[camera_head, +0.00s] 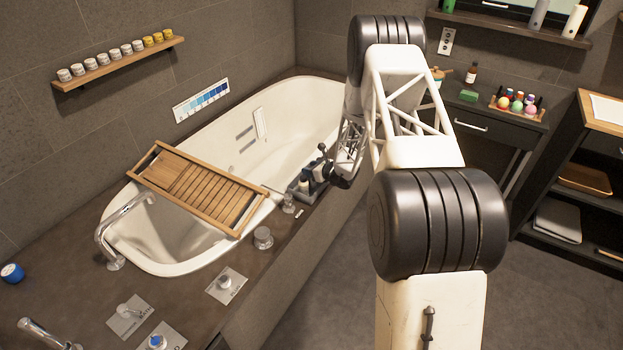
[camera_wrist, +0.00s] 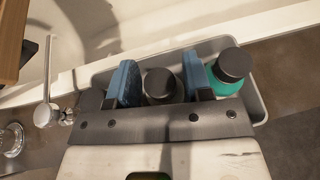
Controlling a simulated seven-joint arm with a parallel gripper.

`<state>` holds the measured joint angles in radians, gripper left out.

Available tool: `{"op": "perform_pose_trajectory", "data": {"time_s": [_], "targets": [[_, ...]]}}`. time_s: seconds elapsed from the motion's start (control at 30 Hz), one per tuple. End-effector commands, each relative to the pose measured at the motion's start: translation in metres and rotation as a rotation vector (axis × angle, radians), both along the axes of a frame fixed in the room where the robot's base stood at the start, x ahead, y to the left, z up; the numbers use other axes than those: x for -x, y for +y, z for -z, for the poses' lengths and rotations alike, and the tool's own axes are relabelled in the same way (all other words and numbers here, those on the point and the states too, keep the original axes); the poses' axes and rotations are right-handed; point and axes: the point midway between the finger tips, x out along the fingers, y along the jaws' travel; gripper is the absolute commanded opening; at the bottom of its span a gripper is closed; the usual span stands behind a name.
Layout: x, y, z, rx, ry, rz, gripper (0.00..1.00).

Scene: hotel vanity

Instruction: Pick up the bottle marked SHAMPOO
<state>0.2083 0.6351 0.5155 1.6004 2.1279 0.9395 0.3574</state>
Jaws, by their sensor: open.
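A grey caddy (camera_wrist: 262,108) stands on the tub's edge and holds bottles; it also shows in the head view (camera_head: 297,193). My gripper (camera_wrist: 160,82) is open over the caddy, its two blue fingers apart. A bottle with a dark round cap (camera_wrist: 160,83) sits between the fingers, with no clear sign of contact. A green-teal bottle with a dark cap (camera_wrist: 232,68) stands to the right, outside the right finger. No label is readable, so I cannot tell which bottle is marked SHAMPOO.
The white bathtub (camera_head: 285,92) lies beside the caddy, with a wooden bath rack (camera_head: 238,215) across it. A chrome tap fitting (camera_wrist: 46,112) stands left of the caddy. A metal knob (camera_head: 263,238) stands on the dark ledge nearby. Open floor lies right of the tub.

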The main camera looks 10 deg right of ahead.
Motion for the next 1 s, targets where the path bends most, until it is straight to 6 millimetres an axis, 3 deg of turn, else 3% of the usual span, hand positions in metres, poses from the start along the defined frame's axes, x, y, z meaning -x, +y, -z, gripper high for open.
{"op": "perform_pose_trajectory", "data": {"time_s": [0.23,0.8,1.0], "targets": [[-0.0109,0.008,0.0061,0.0,0.0,0.0,0.46],[-0.0115,0.0084,0.0058,0.0,0.0,0.0,0.46],[-0.0115,0.0084,0.0059,0.0,0.0,0.0,0.17]]}}
